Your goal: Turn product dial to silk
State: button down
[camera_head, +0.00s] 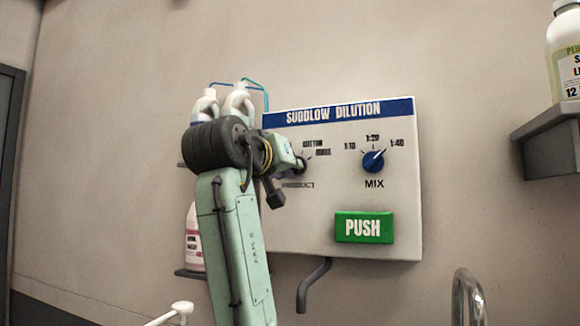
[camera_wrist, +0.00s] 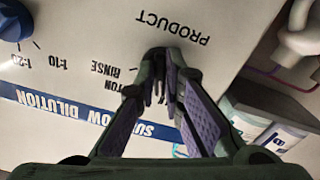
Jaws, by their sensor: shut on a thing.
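The product dial sits at the left of the white dilution panel (camera_head: 330,225), above the word PRODUCT. My gripper (camera_head: 299,164) covers it, so the dial and its pointer are hidden. In the wrist view the panel appears upside down, and the two fingers of my gripper (camera_wrist: 162,72) close together at the dial's place, shut on it. The labels COTTON and RINSE show beside the fingers. I cannot read a silk label in either view, and I cannot tell which setting the dial points to.
A blue mix dial (camera_head: 373,161) with marks 1:10, 1:20 and 1:40 is right of my gripper. Below it is a green PUSH button (camera_head: 363,228). Bottles (camera_head: 238,104) stand at the left behind my arm. A shelf (camera_head: 550,138) holds another bottle (camera_head: 566,55) at the right.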

dwell(0.4)
jog(key=c, duration=1.7)
grip_release()
jog(key=shift+s, duration=0.1)
jog(key=v, duration=1.1)
jog(key=shift+s+a, duration=0.15)
jog(key=shift+s, duration=0.2)
jog(key=shift+f, duration=0.1)
